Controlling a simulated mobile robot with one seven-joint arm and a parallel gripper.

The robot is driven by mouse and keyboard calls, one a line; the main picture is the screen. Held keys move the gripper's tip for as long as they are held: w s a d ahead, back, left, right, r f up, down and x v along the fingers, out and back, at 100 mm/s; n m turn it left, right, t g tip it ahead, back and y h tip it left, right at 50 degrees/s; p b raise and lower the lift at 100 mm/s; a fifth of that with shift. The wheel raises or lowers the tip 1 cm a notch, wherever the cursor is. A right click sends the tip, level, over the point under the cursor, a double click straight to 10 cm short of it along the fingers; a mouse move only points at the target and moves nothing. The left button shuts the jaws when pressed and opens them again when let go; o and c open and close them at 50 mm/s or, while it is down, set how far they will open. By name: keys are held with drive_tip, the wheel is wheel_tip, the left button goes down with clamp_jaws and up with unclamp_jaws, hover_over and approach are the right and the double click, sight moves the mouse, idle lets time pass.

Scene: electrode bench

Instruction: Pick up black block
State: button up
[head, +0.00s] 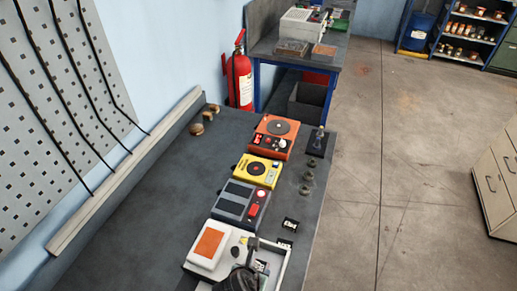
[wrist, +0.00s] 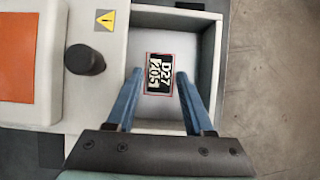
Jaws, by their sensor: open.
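A black block (wrist: 159,75) with white lettering and a thin red outline lies in the pale open tray (wrist: 203,55) of the white device. My gripper (wrist: 160,77) is open in the wrist view, with one blue finger to each side of the block. The fingers look apart from it; their height above it is hard to tell. In the head view, the block (head: 262,267) shows in the tray, partly hidden by my dark gripper. Two other small black lettered blocks (head: 290,224) (head: 285,243) lie on the bench outside the tray.
The tray's raised walls surround the block. The white device (head: 205,261) has an orange panel and a black knob (wrist: 85,60) left of the gripper. Grey, yellow and orange devices (head: 241,204) (head: 257,171) (head: 274,137) stand farther along the bench. The bench's left part is mostly clear.

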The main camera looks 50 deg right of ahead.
drive_tip(key=shift+w+d+f, duration=0.1)
drive_tip(key=shift+d+f, duration=0.2)
drive_tip(key=shift+f, duration=0.3)
clamp_jaws()
